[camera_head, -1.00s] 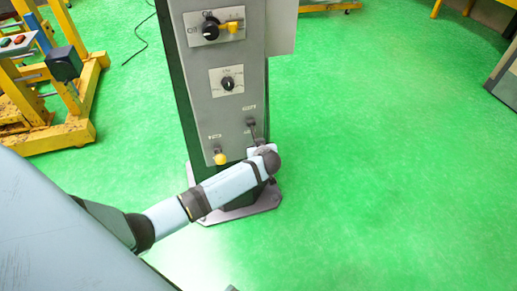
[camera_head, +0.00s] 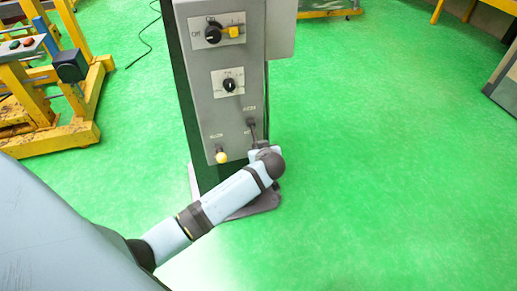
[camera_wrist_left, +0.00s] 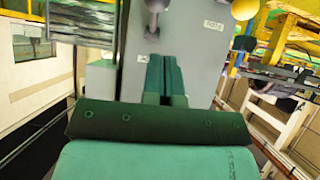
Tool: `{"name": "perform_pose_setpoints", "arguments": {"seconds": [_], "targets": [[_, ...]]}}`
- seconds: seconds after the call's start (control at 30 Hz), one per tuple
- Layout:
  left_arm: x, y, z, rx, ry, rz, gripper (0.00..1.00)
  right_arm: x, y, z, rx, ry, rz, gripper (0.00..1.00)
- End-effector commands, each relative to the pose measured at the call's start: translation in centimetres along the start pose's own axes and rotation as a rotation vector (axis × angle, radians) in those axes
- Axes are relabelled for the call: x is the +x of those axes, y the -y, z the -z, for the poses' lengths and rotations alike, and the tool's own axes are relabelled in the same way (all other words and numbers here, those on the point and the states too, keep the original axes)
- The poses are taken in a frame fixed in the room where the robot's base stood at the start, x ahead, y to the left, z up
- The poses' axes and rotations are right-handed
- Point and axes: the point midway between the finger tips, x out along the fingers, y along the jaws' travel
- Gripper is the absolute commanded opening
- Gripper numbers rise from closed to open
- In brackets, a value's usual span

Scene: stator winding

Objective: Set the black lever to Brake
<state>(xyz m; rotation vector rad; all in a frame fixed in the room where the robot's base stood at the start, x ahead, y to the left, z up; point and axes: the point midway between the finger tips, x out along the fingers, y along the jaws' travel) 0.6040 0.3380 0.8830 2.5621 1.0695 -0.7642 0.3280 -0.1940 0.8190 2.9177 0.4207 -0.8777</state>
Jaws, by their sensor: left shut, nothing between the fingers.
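The black lever (camera_head: 252,126) sits on the lower right of the grey control column's front. Its stem points down, and its lower end is partly covered by my left wrist. In the left wrist view a grey, round-ended lever (camera_wrist_left: 153,28) stands just above my fingertips, apparently this same one. My left gripper (camera_wrist_left: 164,62) is shut and empty, close to the panel and near the lever. Whether it touches the lever I cannot tell. In the head view the fingers are mostly hidden by the wrist. My right gripper is not seen.
A yellow-knobbed lever (camera_head: 222,157) is left of the black one; its knob also shows in the wrist view (camera_wrist_left: 243,9). Two rotary switches (camera_head: 213,34) (camera_head: 229,85) are higher up. A yellow frame (camera_head: 60,125) stands at left. The green floor at right is clear.

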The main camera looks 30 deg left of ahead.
Motion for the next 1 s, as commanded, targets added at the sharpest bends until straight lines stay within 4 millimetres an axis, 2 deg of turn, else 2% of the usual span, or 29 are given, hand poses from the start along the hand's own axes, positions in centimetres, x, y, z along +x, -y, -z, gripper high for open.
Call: {"name": "perform_pose_setpoints", "arguments": {"seconds": [0.1, 0.27, 0.87, 0.97, 1.0], "targets": [[-1.9, 0.0, -0.3, -0.002, 0.002, -0.001, 0.0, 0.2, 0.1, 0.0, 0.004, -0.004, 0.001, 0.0], [-3.2, 0.0, -0.2, -0.001, 0.0, 0.0, 0.0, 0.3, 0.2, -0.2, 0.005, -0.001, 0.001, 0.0], [-3.4, 0.0, -0.3, 0.003, 0.002, -0.002, 0.0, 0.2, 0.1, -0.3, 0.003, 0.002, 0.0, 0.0], [-3.9, 0.3, -1.6, 0.048, 0.031, -0.037, 0.0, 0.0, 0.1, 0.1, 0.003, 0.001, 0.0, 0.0], [-4.4, 0.6, -2.6, 0.087, 0.052, -0.069, 0.0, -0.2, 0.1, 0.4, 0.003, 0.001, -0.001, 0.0]]}}
